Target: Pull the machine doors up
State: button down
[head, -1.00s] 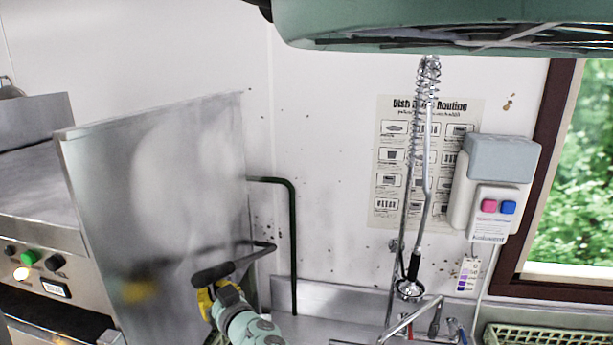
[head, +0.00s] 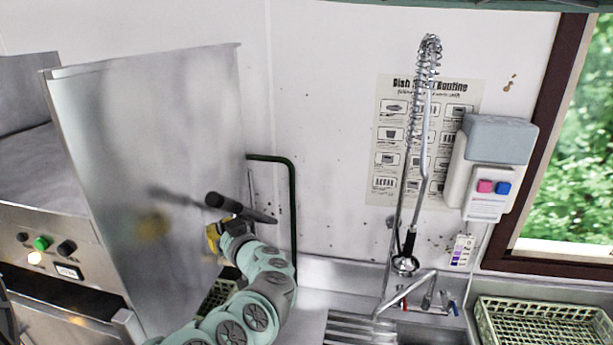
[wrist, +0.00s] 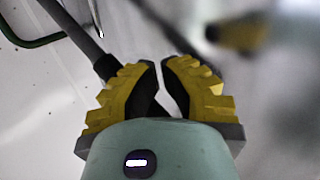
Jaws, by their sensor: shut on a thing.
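The machine door is a large grey steel panel (head: 150,130) at the left of the head view. Its top edge stands well above the control panel. A black handle grip (head: 250,210) crosses in front of the door's right side; the dark bar also shows in the wrist view (wrist: 72,27). My gripper (head: 213,228), with yellow fingers, is at the handle, its arm coming from below. In the wrist view my gripper (wrist: 161,66) has its fingers close together, shut on the handle. The exact contact is partly hidden by the fingers. The opening below the door is mostly hidden.
A control panel (head: 55,255) with a green button is at the left. A dark green bent tube (head: 293,210) stands right of the door.

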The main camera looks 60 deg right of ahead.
jog(key=f+p+v, duration=0.1)
jog(key=f+v, duration=0.1)
jog(key=v, duration=0.8)
jog(key=shift+p, duration=0.3)
dwell(0.9)
